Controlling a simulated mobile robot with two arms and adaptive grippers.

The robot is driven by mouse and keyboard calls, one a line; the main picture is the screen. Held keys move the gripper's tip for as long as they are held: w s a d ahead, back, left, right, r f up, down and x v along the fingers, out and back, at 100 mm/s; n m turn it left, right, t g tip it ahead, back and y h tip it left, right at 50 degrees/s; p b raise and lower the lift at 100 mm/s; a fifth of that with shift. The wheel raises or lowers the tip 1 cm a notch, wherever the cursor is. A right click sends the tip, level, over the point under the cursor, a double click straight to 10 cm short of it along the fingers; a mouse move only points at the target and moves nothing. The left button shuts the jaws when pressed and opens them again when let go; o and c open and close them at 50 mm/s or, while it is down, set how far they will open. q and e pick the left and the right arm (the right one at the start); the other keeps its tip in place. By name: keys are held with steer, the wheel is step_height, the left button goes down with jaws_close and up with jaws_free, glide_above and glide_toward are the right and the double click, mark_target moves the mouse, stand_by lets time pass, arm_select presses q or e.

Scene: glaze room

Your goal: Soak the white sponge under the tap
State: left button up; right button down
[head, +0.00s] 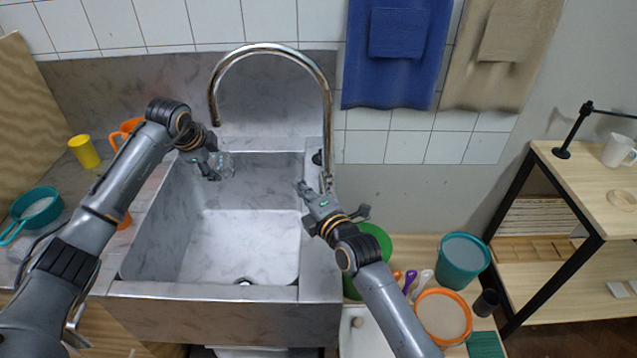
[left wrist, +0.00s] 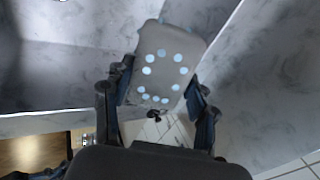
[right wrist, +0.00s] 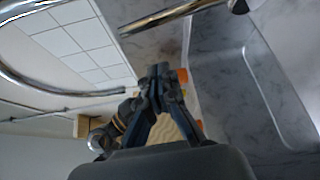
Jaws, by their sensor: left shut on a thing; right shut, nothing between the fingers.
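The sponge (left wrist: 160,75) shows in the left wrist view as a grey, rounded block with pale round spots. My left gripper (head: 213,170) is shut on it over the back of the sink. In the head view the sponge (head: 227,162) is small and partly hidden by the fingers. The chrome tap (head: 270,47) arches over the sink, its spout end above and near my left gripper. I see no clear water stream. My right gripper (head: 307,193) is shut and empty at the sink's right rim, beside the tap's post; I cannot tell whether it touches it. Its closed fingers (right wrist: 160,75) fill the middle of the right wrist view.
The grey stone sink (head: 150,240) has an empty basin floor. A yellow cup (head: 84,151), an orange mug (head: 124,133) and a teal pan (head: 37,204) stand at left. Teal (head: 463,262) and orange (head: 443,315) tubs stand at right. Blue (head: 395,60) and beige (head: 500,55) towels hang behind.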

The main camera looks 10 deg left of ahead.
mark_target(323, 177)
arm_select(q)
steer(key=shift+d, duration=0.1)
arm_select(e)
steer(key=d, duration=0.1)
steer(key=w+d, duration=0.1)
steer(key=d, duration=0.1)
steer(key=shift+w+d+r, duration=0.3)
steer(key=shift+d+r, duration=0.05)
steer(key=shift+w+d+r+m, duration=0.1)
steer(key=shift+w+d+m, duration=0.1)
steer(key=shift+d, duration=0.25)
steer(key=shift+w+d+m, duration=0.1)
steer(key=shift+d+m, duration=0.1)
steer(key=shift+d, duration=0.25)
arm_select(q)
steer(key=shift+s+a, duration=0.1)
steer(key=shift+a, duration=0.15)
arm_select(e)
steer(key=shift+d, duration=0.1)
